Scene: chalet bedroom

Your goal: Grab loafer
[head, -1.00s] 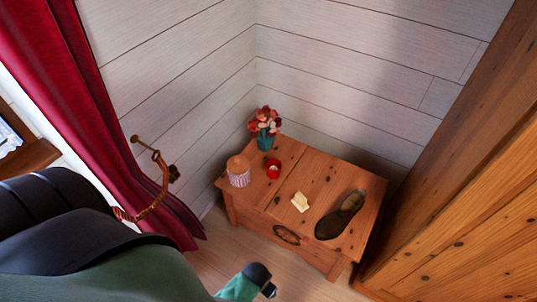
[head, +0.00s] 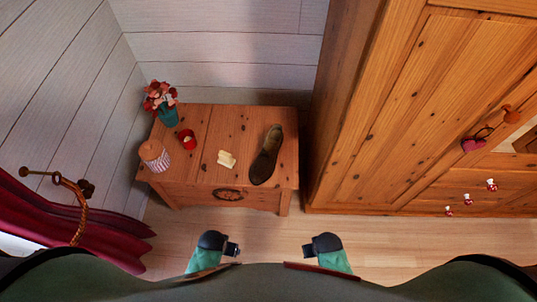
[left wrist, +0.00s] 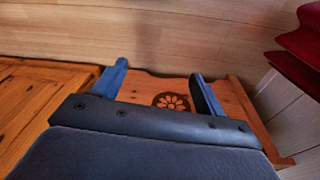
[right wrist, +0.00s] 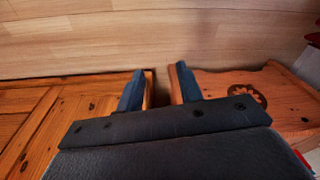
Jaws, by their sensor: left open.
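A dark brown loafer (head: 266,157) lies on the right part of the top of a low wooden chest (head: 233,116), its long side running from front to back. My left gripper (head: 236,249) is in front of the chest, apart from the loafer. In the left wrist view its two fingers (left wrist: 160,85) are spread with nothing between them, and the chest front with its flower carving shows beyond. My right gripper (head: 305,248) is in front of the chest's right side, also apart from the loafer. In the right wrist view its fingers (right wrist: 157,88) are apart and empty.
On the chest stand a flower pot (head: 167,112), a red candle cup (head: 188,139), a striped jar (head: 154,156) and a cream-coloured block (head: 227,159). A tall wooden wardrobe (head: 430,110) stands close on the right. A red curtain (head: 80,225) hangs at the left. Floor is clear before the chest.

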